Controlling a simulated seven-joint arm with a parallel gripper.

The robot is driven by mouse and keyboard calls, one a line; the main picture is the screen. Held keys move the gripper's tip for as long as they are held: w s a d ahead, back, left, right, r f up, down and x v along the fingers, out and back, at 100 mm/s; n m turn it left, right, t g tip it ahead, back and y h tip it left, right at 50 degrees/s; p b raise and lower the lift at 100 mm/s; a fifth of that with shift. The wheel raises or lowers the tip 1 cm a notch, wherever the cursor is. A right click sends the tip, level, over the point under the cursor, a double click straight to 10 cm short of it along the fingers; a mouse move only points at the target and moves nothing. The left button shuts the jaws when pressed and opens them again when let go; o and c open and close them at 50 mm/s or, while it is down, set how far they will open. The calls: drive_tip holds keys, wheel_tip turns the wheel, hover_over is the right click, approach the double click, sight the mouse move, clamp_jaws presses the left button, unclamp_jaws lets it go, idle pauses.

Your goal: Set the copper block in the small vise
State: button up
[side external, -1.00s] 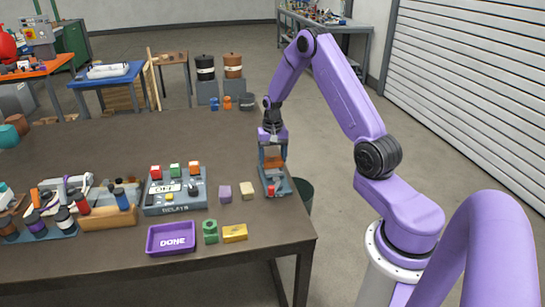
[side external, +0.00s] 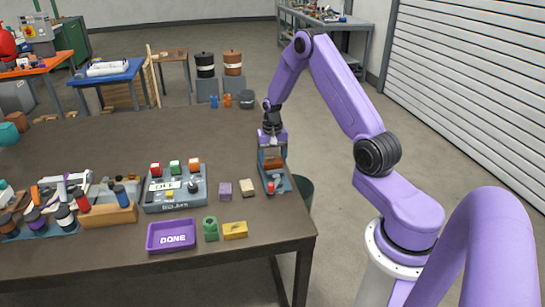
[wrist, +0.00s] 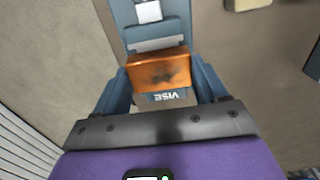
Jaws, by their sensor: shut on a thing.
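The copper block (side external: 273,163) is held between the two fingers of my gripper (side external: 272,155), at the back part of the small vise. In the wrist view the orange-brown block (wrist: 158,66) has a finger against each side, and the gripper is shut on it. The blue-grey vise (side external: 277,185) stands near the table's right edge, with a red part at its front. The wrist view shows a pale vise jaw (wrist: 158,44) just beyond the block and the VISE label on the near side. Whether the block touches the vise floor is hidden.
A purple block (side external: 225,191) and a beige block (side external: 247,188) lie left of the vise. The table behind is mostly clear.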

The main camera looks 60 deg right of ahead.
drive_tip(key=shift+f, duration=0.35)
drive_tip(key=o, duration=1)
wheel_tip(320, 180, up, 18)
drive_tip(key=shift+f, duration=0.25)
